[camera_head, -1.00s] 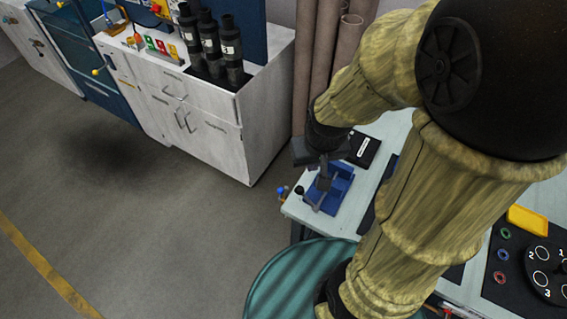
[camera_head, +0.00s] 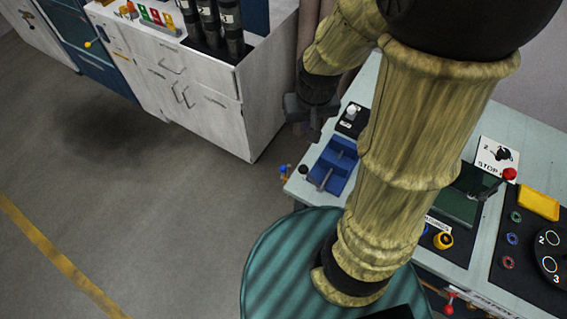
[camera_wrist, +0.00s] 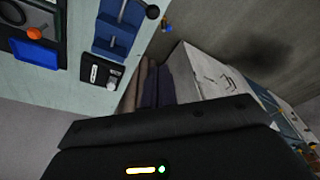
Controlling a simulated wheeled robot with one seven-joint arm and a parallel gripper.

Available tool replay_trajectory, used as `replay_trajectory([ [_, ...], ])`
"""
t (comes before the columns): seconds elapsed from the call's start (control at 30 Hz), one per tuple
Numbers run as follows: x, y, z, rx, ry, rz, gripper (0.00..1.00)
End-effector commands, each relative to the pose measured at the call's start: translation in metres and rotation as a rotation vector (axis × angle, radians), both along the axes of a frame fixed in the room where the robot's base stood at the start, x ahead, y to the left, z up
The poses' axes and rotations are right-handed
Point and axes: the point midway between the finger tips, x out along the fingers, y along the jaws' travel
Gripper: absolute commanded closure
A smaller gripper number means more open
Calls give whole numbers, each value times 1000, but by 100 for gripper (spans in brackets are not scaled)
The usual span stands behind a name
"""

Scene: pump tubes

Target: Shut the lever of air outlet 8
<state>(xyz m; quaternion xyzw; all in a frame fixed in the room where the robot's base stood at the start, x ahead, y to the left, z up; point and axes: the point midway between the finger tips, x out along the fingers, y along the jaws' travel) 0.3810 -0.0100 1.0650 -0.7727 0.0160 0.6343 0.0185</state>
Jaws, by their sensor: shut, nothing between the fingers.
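My gripper (camera_head: 305,112) is dark and shut, with nothing held. In the head view it is above and beyond the blue vise, near the bench's far corner. The gripper's dark body (camera_wrist: 170,140) fills the lower part of the wrist view. A small blue and yellow fitting (camera_head: 284,173) sticks out at the bench's left end. Red levers (camera_head: 449,299) show low on the bench's front side, at the bottom of the head view. I cannot read any outlet number, so I cannot tell which lever is outlet 8.
The bench (camera_head: 300,190) carries a blue vise (camera_head: 333,166), a black switch box (camera_head: 352,118), a STOP panel (camera_head: 497,155) and a yellow box (camera_head: 538,203). A white cabinet (camera_head: 215,105) with black cylinders stands at the back left. Open floor lies at the left.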

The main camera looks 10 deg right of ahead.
Motion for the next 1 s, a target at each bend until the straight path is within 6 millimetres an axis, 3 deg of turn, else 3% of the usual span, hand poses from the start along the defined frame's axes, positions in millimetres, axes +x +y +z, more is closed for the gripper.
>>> replay_trajectory([
  [0.03,12,0,-28,5,16,-9,100],
  [0.37,87,0,-137,61,99,-97,100],
  [0.8,168,-14,-300,184,201,-259,100],
  [0.9,180,-17,-326,210,216,-291,100],
  [1.0,186,-19,-338,225,225,-310,100],
])
